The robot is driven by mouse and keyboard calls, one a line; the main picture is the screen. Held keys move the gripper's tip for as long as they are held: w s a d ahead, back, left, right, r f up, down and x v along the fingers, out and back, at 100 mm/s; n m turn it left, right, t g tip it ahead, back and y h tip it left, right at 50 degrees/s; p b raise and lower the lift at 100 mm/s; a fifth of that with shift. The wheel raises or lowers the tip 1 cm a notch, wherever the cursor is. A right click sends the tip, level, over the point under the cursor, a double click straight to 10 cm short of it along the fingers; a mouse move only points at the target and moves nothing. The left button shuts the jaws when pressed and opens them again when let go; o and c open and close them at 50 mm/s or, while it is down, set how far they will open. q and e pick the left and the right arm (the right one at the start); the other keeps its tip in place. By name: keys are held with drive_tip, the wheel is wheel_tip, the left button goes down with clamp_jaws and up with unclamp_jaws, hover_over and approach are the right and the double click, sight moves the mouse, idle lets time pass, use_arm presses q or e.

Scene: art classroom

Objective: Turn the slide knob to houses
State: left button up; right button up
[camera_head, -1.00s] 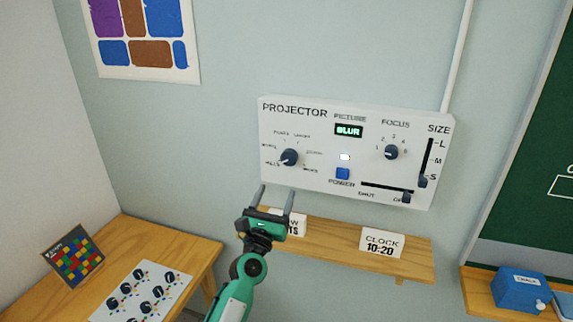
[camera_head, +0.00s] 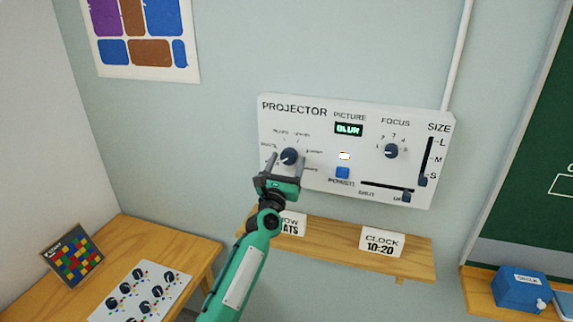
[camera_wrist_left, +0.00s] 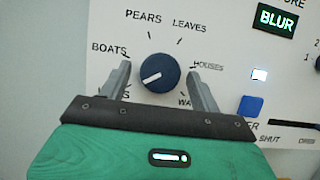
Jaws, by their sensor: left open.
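The slide knob (camera_head: 289,156) is a dark blue round dial at the left of the white projector panel (camera_head: 320,188). In the left wrist view the knob (camera_wrist_left: 157,73) has a white mark pointing to the lower left, towards a label partly hidden by a finger. The HOUSES label (camera_wrist_left: 208,66) is to its right; BOATS, PEARS and LEAVES run round its left and top. My left gripper (camera_head: 285,165) is open, with one finger on each side of the knob. Gaps show between fingers and knob in the wrist view. My right gripper is not in view.
The panel also has a blue power button (camera_head: 343,173), a focus knob (camera_head: 391,151), a size slider (camera_head: 423,181) and a BLUR display (camera_head: 348,129). A wooden shelf (camera_head: 335,250) with small signs is below. A table (camera_head: 195,245) stands at the left.

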use_arm(q)
drive_tip(key=c, duration=1)
drive_tip(key=shift+o, duration=0.2)
drive_tip(key=shift+f, duration=0.1)
